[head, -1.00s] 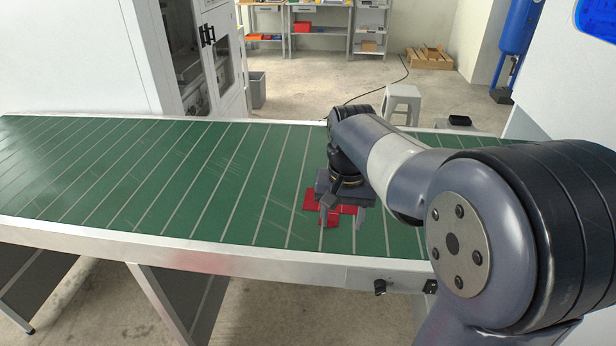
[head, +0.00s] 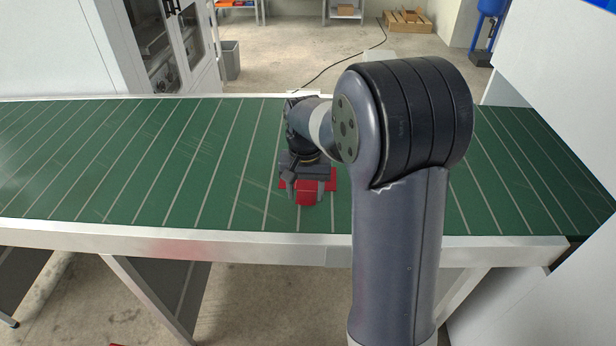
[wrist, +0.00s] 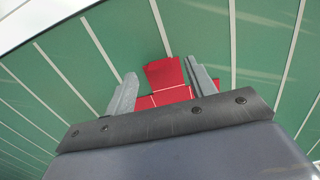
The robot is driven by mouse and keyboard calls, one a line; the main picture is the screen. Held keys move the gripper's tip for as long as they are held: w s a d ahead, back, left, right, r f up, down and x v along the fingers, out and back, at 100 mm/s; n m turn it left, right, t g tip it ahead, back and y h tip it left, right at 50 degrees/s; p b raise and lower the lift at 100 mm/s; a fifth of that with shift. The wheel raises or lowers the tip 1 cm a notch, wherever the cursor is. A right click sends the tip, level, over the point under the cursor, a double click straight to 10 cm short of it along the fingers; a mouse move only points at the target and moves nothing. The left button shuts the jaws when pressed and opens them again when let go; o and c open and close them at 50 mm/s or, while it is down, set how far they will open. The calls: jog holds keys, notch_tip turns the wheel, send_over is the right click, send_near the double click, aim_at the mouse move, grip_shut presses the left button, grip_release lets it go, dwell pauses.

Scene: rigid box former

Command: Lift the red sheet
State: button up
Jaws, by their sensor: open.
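The red sheet (head: 307,198) lies on the green slatted belt (head: 170,165), below my gripper. It looks like a flat cross-shaped blank with pale fold lines. My gripper (head: 305,196) is open, pointing down over the sheet. In the wrist view the red sheet (wrist: 165,75) shows between the two grey fingers of my gripper (wrist: 160,84), with one flap reaching out past them. The gripper body hides part of the sheet. I cannot tell whether the fingertips touch it.
The belt has a metal edge rail (head: 180,238) along its near side. A white cabinet (head: 185,50) stands behind at the left, with a grey bin (head: 229,60) beside it. A wooden pallet (head: 408,20) lies on the floor behind. The belt left of my gripper is clear.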

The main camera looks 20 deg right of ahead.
notch_tip(320, 180, down, 2)
jog(key=c, duration=1)
